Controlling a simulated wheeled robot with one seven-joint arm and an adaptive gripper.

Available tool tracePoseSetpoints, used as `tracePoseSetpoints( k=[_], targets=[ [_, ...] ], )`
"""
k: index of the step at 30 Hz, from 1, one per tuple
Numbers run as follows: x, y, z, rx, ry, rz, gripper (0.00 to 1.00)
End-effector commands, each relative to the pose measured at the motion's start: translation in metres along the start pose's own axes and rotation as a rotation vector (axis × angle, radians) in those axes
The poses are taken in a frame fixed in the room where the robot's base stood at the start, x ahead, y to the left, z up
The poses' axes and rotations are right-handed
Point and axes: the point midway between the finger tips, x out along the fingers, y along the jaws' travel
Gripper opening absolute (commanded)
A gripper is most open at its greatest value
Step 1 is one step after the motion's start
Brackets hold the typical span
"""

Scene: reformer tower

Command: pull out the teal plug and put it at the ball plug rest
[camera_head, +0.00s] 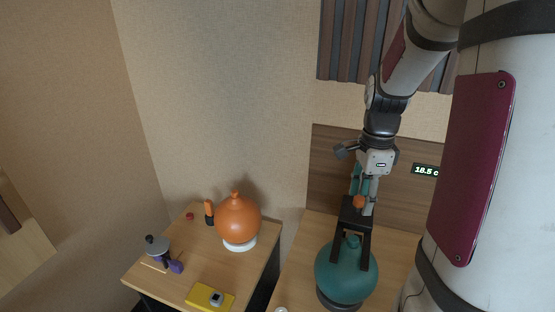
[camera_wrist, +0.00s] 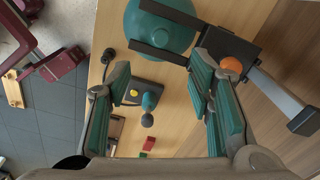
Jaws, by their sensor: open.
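My gripper (camera_head: 362,188) is open, above the black stand over the teal round vessel (camera_head: 343,278). In the wrist view my gripper (camera_wrist: 162,78) has its two teal-padded fingers wide apart with nothing between the pads. A small teal rounded piece (camera_wrist: 149,100) shows beyond and between the fingers, by a dark box with a yellow button; it may be the teal plug. A dark ball (camera_wrist: 147,119) is next to it. The teal vessel (camera_wrist: 160,38) also has a teal knob (camera_head: 352,241) on top. I cannot tell which piece is the ball plug rest.
The black stand (camera_head: 354,214) bears an orange ball (camera_head: 359,202), close to my right finger in the wrist view. A gap separates the tables.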

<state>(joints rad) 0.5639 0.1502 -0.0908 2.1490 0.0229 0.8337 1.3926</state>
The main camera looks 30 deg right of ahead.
Motion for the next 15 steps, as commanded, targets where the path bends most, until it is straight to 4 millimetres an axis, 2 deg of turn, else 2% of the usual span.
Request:
tracePoseSetpoints(
  k=[1,3,8,15],
  targets=[
    [0.000,0.001,-0.009,0.044,0.001,0.007,0.47],
    [0.003,0.000,-0.014,0.079,0.002,0.010,0.47],
    [0.014,-0.001,-0.015,0.095,0.002,0.013,0.47],
    [0.052,0.001,-0.015,0.092,0.002,0.016,0.47]
  ],
)
